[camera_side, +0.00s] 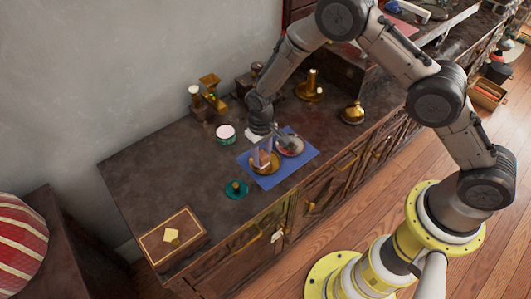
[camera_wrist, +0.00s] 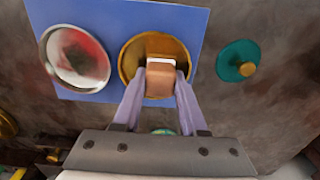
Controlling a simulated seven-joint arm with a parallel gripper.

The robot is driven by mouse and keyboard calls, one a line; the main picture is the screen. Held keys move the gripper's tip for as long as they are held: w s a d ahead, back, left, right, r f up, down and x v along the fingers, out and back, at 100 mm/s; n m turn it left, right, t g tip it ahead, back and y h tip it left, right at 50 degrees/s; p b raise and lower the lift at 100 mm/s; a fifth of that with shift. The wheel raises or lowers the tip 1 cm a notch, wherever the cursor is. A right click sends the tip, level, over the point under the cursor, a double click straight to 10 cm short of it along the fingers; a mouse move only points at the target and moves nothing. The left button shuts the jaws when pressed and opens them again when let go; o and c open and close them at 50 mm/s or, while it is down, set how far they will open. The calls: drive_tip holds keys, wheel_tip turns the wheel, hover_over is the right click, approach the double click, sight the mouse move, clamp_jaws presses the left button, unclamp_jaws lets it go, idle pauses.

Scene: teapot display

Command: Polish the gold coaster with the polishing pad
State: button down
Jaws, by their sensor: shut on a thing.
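The gold coaster (camera_side: 272,169) is a round, shallow dish on the blue mat (camera_side: 267,182). In the wrist view the gold coaster (camera_wrist: 128,62) lies directly in front of the fingertips. My gripper (camera_wrist: 163,82) is shut on the polishing pad (camera_wrist: 160,86), a small brown-orange block with a pale upper edge. The pad overlaps the coaster's lower middle in that view and hides part of it. I cannot tell whether the pad touches the coaster. In the side view my gripper (camera_side: 264,150) points down over the coaster.
A silver dish (camera_side: 290,145) with a reddish patch or reflection lies beside the coaster on the mat. A teal lid (camera_side: 236,190), a round tin (camera_side: 226,134) and a wooden box (camera_side: 172,239) stand nearby. Brassware, including a gold pot (camera_side: 352,113), stands farther back.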

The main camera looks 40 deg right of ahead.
drive_tip(key=shift+s+a, duration=0.25)
drive_tip(key=shift+s, duration=0.1)
drive_tip(key=shift+s+d, duration=0.2)
drive_tip(key=shift+d, duration=0.7)
drive_tip(key=shift+w+d, duration=0.25)
drive_tip(key=shift+w+a, duration=0.45)
drive_tip(key=shift+w, duration=0.1)
drive_tip(key=shift+a, duration=0.25)
drive_tip(key=shift+s+a, duration=0.5)
drive_tip(key=shift+s, duration=0.1)
drive_tip(key=shift+s+d, duration=0.55)
drive_tip(key=shift+d, duration=0.15)
wheel_tip(320, 180, up, 8)
drive_tip(key=shift+w, duration=0.1)
